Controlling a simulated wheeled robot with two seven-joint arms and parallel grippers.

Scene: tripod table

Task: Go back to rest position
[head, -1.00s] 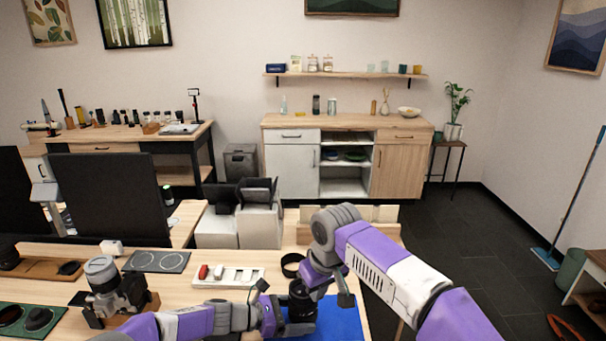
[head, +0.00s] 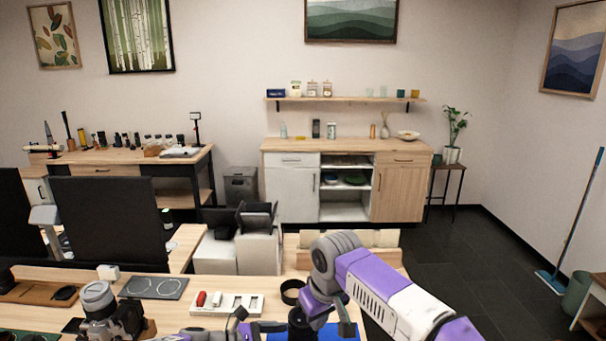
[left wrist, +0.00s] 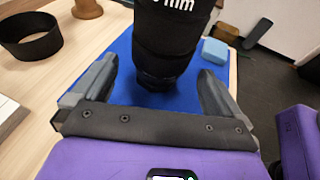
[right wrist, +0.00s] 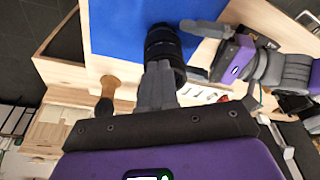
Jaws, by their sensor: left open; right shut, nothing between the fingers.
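A black camera lens (left wrist: 170,45) stands upright on a blue mat (left wrist: 120,50) near the table's front. My left gripper (left wrist: 158,90) is open, its fingers on either side of the lens with gaps showing; it holds nothing. My right gripper (right wrist: 158,70) is shut and empty; in the right wrist view its closed fingers point toward the lens (right wrist: 163,45). Whether they touch it I cannot tell. In the head view the right gripper (head: 325,325) hangs over the mat (head: 345,332), and the lens (head: 300,322) is partly hidden by my arms.
A black ring (head: 291,291) and a white tray (head: 228,303) with small items lie behind the lens. A camera (head: 108,315) stands left. Dark monitors (head: 105,215) and black-and-white boxes (head: 240,250) stand at the back.

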